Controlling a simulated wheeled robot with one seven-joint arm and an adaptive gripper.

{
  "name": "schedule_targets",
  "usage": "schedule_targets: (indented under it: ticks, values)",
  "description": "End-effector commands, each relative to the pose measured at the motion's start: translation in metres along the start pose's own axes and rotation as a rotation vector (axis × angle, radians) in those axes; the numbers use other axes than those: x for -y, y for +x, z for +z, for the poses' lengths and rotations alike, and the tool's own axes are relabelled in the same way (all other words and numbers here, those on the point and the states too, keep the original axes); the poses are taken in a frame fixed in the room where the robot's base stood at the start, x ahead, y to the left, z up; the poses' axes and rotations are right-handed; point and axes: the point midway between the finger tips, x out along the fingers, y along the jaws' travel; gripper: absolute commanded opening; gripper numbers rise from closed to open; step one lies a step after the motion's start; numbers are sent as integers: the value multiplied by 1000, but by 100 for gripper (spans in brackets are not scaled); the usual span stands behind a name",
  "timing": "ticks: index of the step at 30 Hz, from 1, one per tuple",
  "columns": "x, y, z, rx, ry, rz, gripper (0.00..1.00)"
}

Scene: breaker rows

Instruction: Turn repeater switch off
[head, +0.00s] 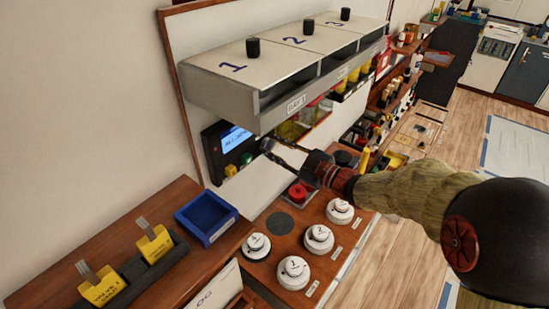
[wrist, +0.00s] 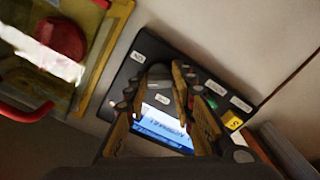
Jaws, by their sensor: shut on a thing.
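The repeater unit is a black wall panel (head: 216,158) with a lit blue screen (head: 236,138), and it also shows in the wrist view (wrist: 200,83). My gripper (head: 268,145) is at the panel's right side in the head view. In the wrist view my gripper's fingers (wrist: 159,84) are closed around a dark rounded knob (wrist: 158,72) on the panel, one finger on each side. Small white labels sit around the knob; their text is too small to read surely. The knob's exact angle is partly hidden by the fingers.
A grey shelf (head: 220,92) with numbered bays juts out above the panel. Below are white dials (head: 293,270), a red button (head: 297,191) and a blue tray (head: 207,218). A yellow-framed box with a red knob (wrist: 60,38) stands beside the panel.

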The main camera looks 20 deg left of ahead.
Motion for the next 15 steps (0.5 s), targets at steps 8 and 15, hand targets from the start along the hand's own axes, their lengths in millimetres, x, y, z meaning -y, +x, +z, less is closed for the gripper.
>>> schedule_targets:
  ticks: [8, 15]
  values:
    - [3, 0, 5, 0, -265, 1, 0]
    - [3, 0, 5, 0, -493, 1, 0]
